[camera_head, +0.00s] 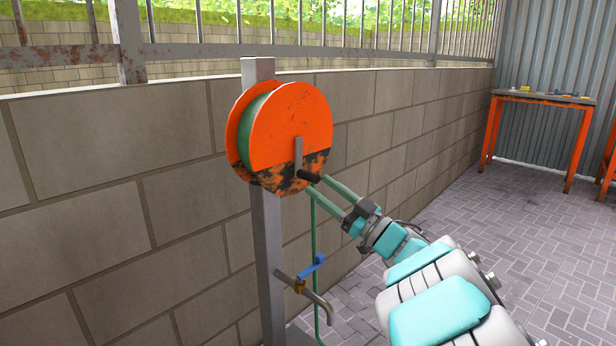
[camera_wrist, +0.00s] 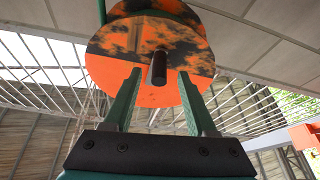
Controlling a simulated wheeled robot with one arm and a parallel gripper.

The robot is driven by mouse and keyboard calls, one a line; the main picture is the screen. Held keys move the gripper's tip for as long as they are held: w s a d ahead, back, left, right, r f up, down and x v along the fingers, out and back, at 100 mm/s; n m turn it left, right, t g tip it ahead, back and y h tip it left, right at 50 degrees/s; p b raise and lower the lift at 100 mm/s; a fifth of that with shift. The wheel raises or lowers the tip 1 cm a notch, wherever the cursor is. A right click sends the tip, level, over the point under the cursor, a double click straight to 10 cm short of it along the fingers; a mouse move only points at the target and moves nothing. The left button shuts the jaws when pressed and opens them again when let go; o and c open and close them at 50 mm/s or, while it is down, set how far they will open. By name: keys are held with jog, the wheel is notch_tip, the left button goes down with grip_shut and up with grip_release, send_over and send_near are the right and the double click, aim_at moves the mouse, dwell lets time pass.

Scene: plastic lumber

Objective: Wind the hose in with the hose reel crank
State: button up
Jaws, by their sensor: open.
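The orange hose reel (camera_head: 290,125), with dark worn patches, is mounted on a grey post (camera_head: 267,230). Green hose (camera_head: 254,120) is wound on it and a length hangs down beside the post. The crank arm (camera_head: 298,155) points down and ends in a dark handle (camera_head: 310,176). My gripper (camera_head: 318,186) is open, with its green fingers pointing at the reel face near the handle. In the wrist view the dark handle (camera_wrist: 159,68) shows between and slightly beyond the two fingertips (camera_wrist: 160,75). Contact with the handle cannot be told.
A tap with a blue lever (camera_head: 311,266) sits on the post below the reel. A block wall (camera_head: 110,200) with a metal railing runs behind. An orange-legged table (camera_head: 540,98) stands far right. The paved floor (camera_head: 500,220) between is clear.

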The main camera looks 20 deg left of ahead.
aim_at(308, 177)
jog(key=x, duration=0.5)
jog(key=shift+c, duration=0.4)
grip_shut()
dwell(0.9)
